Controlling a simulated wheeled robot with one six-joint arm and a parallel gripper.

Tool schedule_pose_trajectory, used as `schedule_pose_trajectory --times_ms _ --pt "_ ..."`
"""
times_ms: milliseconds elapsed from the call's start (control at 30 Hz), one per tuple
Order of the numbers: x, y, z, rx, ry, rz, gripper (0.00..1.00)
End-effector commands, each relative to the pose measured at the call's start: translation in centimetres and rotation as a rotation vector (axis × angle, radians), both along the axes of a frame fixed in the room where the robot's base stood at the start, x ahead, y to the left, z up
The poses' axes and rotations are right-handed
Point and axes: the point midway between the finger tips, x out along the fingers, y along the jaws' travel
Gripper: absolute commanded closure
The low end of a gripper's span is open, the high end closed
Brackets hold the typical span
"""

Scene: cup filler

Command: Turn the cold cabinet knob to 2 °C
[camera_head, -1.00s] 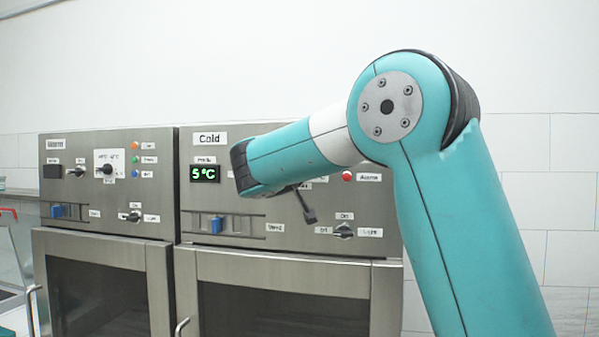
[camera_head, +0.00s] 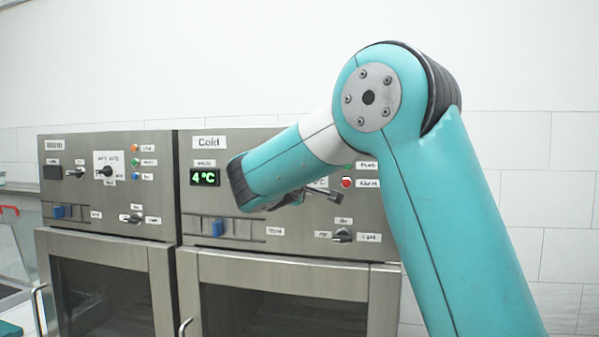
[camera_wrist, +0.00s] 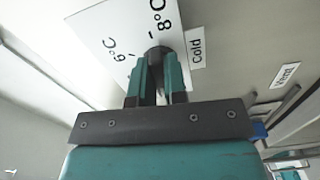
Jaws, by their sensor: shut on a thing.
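The cold cabinet (camera_head: 300,255) has a steel front panel with a "Cold" label. Its green display (camera_head: 204,177) reads 4 °C. My gripper (camera_wrist: 158,75) is at the panel and shut on the dark cold cabinet knob (camera_wrist: 157,52), seen between its fingers in the wrist view. The white dial plate (camera_wrist: 120,40) behind the knob shows 8 °C and what looks like a 6 °C mark, tilted in the picture. The knob's pointer is hidden by the fingers. In the head view my arm covers the knob and dial.
A similar cabinet (camera_head: 105,215) stands at the left. On the cold panel are a red lamp (camera_head: 347,183), a blue slider (camera_head: 217,228) and a dark lower switch (camera_head: 342,236) close to my arm. Door handles stick out below.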

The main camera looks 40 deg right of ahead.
Motion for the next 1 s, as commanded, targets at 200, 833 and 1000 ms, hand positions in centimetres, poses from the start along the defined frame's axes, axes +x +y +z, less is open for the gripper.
schedule_pose_trajectory --times_ms 200,833,1000 --pt "0.03 0.05 0.11 -0.053 0.069 0.001 1.00" --pt "0.02 0.04 -0.08 -0.076 0.102 0.001 0.82" --pt "0.02 0.03 -0.06 -0.075 0.100 0.001 0.62"
